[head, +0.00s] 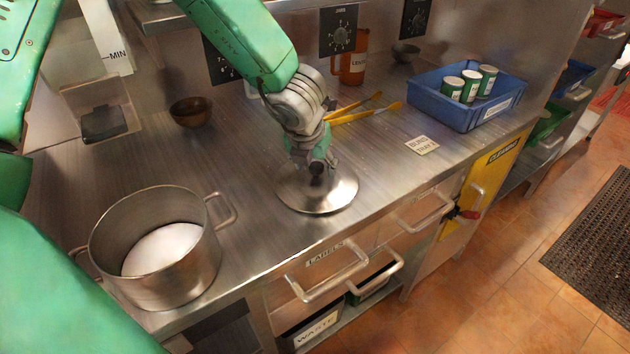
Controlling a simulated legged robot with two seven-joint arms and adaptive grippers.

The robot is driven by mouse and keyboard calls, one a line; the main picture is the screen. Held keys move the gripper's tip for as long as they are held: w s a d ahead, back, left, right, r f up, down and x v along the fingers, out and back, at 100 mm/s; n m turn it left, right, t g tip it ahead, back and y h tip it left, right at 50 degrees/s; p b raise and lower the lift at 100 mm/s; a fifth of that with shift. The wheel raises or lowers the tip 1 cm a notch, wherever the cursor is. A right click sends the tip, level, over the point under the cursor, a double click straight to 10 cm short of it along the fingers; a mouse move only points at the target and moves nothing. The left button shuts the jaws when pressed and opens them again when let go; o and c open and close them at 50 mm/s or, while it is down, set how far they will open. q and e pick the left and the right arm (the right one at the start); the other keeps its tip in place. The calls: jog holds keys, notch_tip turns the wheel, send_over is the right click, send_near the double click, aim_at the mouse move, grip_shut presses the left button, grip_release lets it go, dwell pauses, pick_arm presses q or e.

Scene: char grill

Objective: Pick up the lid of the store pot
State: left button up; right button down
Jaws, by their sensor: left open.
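The round steel lid (335,197) lies on the steel counter near its front edge, to the right of the store pot. The store pot (185,275) stands open at the front left, with two side handles and something white inside. My left gripper (316,168) points down at the lid's middle, around or just above its dark knob. It is open, and its fingers partly hide the knob, so I cannot tell whether they touch it. My right gripper is not in view.
A blue tray (430,99) with several cans stands at the back right. Yellow-handled tongs (362,110), an orange jug (354,68) and a brown bowl (191,111) are behind the lid. Drawer handles (330,284) stick out below the front edge. The counter between pot and bowl is clear.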

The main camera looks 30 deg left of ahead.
pick_arm(q)
jog(key=shift+w+d+f, duration=0.25)
jog(key=shift+w+f, duration=0.1)
jog(key=shift+f, duration=0.3)
jog(key=shift+s+r, duration=0.1)
jog(key=shift+a, duration=0.3)
jog(key=c, duration=1.1)
jog(key=shift+a, duration=0.15)
grip_shut()
